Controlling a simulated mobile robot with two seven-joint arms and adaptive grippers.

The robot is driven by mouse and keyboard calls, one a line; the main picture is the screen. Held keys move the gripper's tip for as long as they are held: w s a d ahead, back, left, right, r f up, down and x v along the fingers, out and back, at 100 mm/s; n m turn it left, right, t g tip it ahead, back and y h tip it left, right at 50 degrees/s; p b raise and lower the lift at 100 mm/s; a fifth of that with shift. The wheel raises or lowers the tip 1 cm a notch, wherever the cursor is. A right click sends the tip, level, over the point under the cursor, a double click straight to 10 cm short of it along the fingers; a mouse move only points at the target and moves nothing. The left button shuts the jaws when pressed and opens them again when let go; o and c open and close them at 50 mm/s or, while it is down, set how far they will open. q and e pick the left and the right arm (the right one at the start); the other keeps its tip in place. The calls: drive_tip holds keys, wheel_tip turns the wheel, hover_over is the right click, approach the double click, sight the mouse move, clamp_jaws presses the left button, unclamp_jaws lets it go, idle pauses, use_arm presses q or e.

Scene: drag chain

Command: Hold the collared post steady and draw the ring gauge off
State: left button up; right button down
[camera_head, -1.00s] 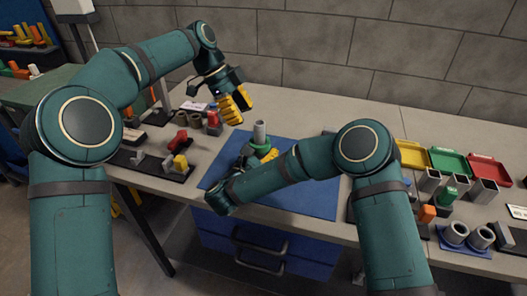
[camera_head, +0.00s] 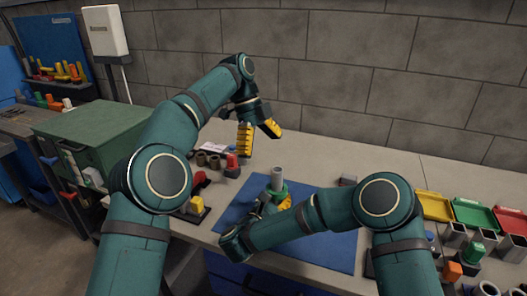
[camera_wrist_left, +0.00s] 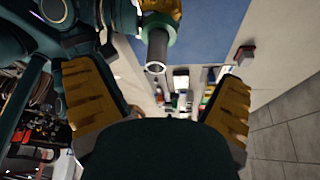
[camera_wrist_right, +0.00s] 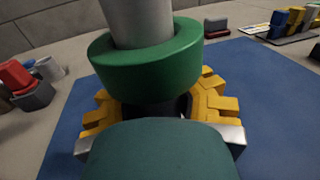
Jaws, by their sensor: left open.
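The collared post stands upright on the blue mat (camera_head: 325,243); its grey top (camera_head: 277,177) rises through a thick green ring (camera_head: 278,191). I cannot tell whether this green ring is the ring gauge or the post's collar. In the right wrist view the green ring (camera_wrist_right: 150,62) surrounds the grey shaft (camera_wrist_right: 138,20). My right gripper (camera_wrist_right: 158,105) is shut around the post just below the ring; the contact is partly hidden. My left gripper (camera_head: 259,140) is open and empty, above and left of the post. The left wrist view shows the post's hollow end (camera_wrist_left: 156,66) beyond the fingers.
A red-topped piece (camera_head: 232,165) and brown cylinders (camera_head: 207,160) stand left of the mat. A yellow block (camera_head: 196,205) sits on a black board. Yellow (camera_head: 433,205), green (camera_head: 474,214) and red trays lie at the right with grey tubes before them. A block wall stands behind.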

sight(275, 186)
use_arm(q)
drive_tip(key=shift+x, duration=5.95)
drive_tip(key=shift+a, duration=0.1)
drive_tip(key=c, duration=1.4)
drive_tip(key=shift+r, duration=0.15)
